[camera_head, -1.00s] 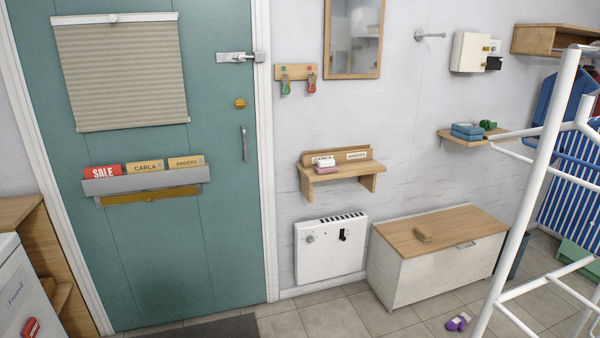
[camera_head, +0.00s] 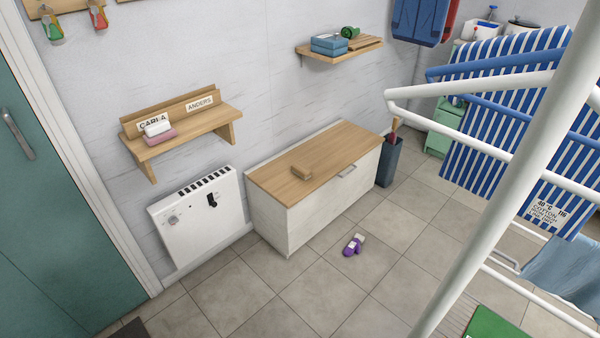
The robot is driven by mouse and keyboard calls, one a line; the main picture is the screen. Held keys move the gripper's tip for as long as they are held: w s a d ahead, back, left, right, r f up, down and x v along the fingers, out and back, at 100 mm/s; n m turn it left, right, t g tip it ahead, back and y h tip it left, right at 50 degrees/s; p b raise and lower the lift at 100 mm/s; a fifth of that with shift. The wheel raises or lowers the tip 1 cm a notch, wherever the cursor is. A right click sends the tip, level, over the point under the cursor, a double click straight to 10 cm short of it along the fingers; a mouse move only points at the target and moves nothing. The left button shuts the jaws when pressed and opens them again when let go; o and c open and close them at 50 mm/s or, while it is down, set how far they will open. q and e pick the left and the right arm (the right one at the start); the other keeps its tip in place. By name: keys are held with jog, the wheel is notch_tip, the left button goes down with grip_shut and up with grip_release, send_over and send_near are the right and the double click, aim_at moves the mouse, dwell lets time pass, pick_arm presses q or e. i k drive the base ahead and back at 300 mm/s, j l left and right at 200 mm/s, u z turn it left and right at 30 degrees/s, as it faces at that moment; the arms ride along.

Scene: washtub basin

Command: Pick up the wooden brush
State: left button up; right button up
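A small brown wooden block-like thing (camera_head: 301,173), which looks like the wooden brush, lies on the wooden top of a white chest (camera_head: 352,143). Neither of my grippers shows in the head view.
A white drying rack (camera_head: 525,165) stands close on the right and covers part of the view. A purple bottle (camera_head: 352,246) lies on the tiled floor before the chest. A wall heater (camera_head: 200,218) is left of the chest. The floor (camera_head: 270,300) is otherwise clear there.

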aim_at(301, 171)
jog(key=i+j, duration=0.1)
jog(key=j, duration=0.3)
jog(key=i+j, duration=0.1)
jog(key=j, duration=0.25)
jog(key=i+j+u, duration=0.1)
jog(key=i, duration=0.4)
jog(key=i+j+u, duration=0.1)
jog(key=i+j, duration=0.2)
jog(key=i, duration=0.2)
